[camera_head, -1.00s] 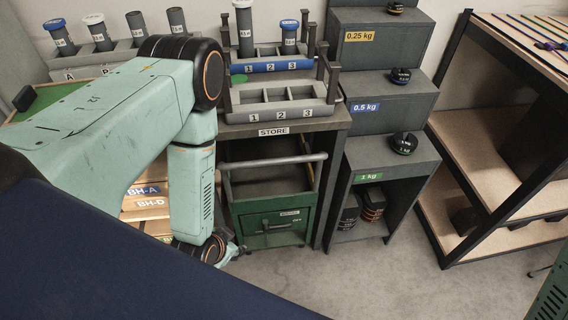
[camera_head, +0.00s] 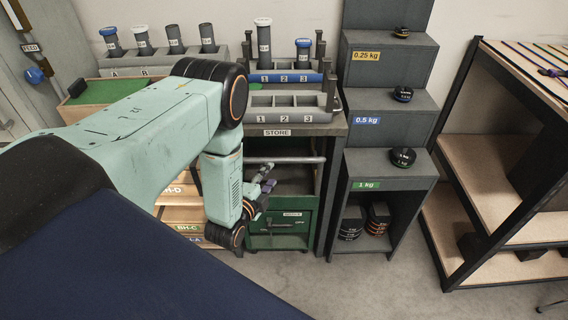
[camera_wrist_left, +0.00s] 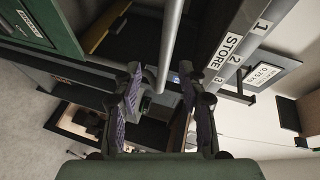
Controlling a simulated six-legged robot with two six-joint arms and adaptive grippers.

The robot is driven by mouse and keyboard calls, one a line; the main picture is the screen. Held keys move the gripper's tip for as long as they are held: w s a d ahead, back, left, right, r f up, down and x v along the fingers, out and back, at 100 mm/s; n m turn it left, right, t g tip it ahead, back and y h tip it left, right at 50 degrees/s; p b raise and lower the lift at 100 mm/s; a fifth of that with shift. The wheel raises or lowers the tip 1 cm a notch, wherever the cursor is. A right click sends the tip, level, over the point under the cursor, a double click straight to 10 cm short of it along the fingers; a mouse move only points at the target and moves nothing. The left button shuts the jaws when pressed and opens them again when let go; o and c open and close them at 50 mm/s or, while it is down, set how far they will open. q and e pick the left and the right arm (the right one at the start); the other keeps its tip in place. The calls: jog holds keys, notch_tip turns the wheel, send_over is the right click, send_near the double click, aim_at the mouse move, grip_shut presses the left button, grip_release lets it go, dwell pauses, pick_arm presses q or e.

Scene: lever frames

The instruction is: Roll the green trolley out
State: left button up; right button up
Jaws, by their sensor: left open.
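The green trolley (camera_head: 282,241) stands under the STORE bench in the head view, with a dark handle on its drawer front. Its grey push bar (camera_head: 297,160) runs across above the drawer, and my left arm hides its left end. My left gripper (camera_head: 268,179) is open, close to the left part of the bar. In the left wrist view the bar (camera_wrist_left: 171,42) comes down between the spread fingers of the gripper (camera_wrist_left: 163,98), and I see no finger closed on it. The trolley's green panel (camera_wrist_left: 38,22) shows at top left there. My right gripper is in neither view.
The STORE bench (camera_head: 300,131) with its racks is above the trolley, and its leg stands close on the right. Grey stepped weight shelves (camera_head: 390,168) are right of it. Labelled boxes (camera_head: 183,216) are on the left. Floor in front is clear.

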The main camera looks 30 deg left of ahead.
aim_at(277, 162)
pick_arm(q)
jog(key=shift+m, duration=0.8)
jog(key=x, duration=0.2)
jog(key=b+x, duration=0.1)
jog(key=x, duration=0.2)
jog(key=a+x, duration=0.1)
jog(key=x, duration=0.1)
jog(key=shift+w+r+b, duration=0.15)
jog(key=shift+r+b, duration=0.1)
jog(key=shift+b, duration=0.15)
jog(key=shift+w, duration=0.3)
jog(key=shift+w+d+r+t, duration=0.15)
jog(key=shift+w+d+t, duration=0.05)
jog(key=shift+d+t, duration=0.1)
jog(key=shift+a, duration=0.2)
jog(key=shift+c, duration=1.1)
jog(key=shift+d, duration=0.1)
jog(key=c, duration=0.3)
grip_shut()
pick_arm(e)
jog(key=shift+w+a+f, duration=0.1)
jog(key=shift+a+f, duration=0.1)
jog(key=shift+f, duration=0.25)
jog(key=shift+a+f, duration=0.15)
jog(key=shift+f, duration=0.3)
